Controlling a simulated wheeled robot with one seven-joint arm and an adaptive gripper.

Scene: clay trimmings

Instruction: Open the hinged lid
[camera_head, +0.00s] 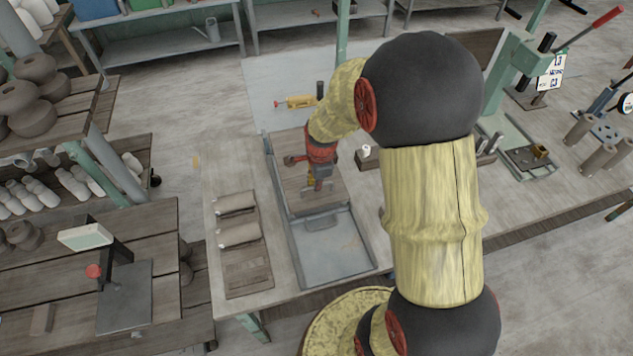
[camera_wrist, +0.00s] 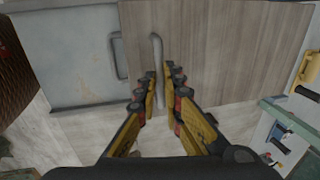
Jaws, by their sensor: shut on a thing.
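The wooden lid (camera_head: 291,174) covers the rear part of a long grey metal box (camera_head: 335,253) on the workbench, and looks about flat. In the wrist view the lid's wood-grained panel (camera_wrist: 220,35) fills the upper middle and right. A pale bar handle (camera_wrist: 156,48) runs along the panel near its left edge. My gripper (camera_head: 318,186) is down at the lid's front part. In the wrist view my gripper's fingers (camera_wrist: 160,92) are on both sides of the bar handle, shut on it. The fingers hide part of the handle. The lid's hinge is not clearly visible.
A second handle (camera_wrist: 117,57) is on the grey metal panel left of the lid. A wooden board (camera_head: 246,274) with grey clay pieces lies left of the box. A yellow tool (camera_head: 297,101) lies behind it. A green lever press (camera_head: 515,75) stands at the right.

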